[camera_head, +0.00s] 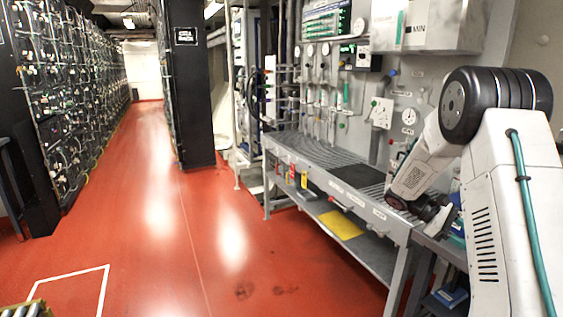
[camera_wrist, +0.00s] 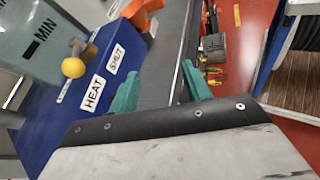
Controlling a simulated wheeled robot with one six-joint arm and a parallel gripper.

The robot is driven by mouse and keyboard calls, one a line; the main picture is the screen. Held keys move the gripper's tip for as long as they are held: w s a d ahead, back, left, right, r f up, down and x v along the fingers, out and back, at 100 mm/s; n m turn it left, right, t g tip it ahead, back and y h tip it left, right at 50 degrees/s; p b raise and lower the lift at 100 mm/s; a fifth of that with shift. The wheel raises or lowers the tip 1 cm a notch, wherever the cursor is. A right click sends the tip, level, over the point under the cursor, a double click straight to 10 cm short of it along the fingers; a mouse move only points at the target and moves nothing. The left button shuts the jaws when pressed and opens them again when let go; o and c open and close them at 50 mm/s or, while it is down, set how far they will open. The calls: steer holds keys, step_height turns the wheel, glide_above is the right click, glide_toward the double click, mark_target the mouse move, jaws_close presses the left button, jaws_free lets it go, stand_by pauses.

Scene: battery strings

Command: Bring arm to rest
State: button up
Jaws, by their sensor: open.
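My gripper (camera_wrist: 160,88) shows in the wrist view as two teal fingers set well apart, with nothing held between them. A grey strip of surface lies beyond the gap. In the head view my arm is bent at the right, in front of the workbench (camera_head: 350,200). Its dark wrist end hangs low by the bench's right part. The fingers cannot be made out there.
A blue panel (camera_wrist: 62,110) with HEAT and SHUT labels, a yellow knob (camera_wrist: 73,68) and an orange part (camera_wrist: 140,12) are close left of the fingers. A gauge wall (camera_head: 330,90) backs the bench. Battery racks (camera_head: 70,90) stand left; the red floor (camera_head: 160,220) between is clear.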

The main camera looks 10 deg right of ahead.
steer(key=s+a+r+m+t+y, duration=0.1)
steer(key=s+a+r+t+y, duration=0.2)
steer(key=s+a, duration=0.4)
steer(key=s+a+r+m+t+y, duration=0.2)
steer(key=s+a+r+t, duration=0.3)
steer(key=a, duration=1)
steer(key=s+a+r+m+t+y, duration=0.1)
steer(key=s+a+r+t+y, duration=0.2)
steer(key=s+a, duration=0.8)
steer(key=shift+a+r+m+t+y, duration=0.4)
steer(key=shift+a+r+y, duration=0.1)
steer(key=shift+r, duration=0.35)
steer(key=shift+c, duration=1.4)
steer(key=shift+d, duration=0.1)
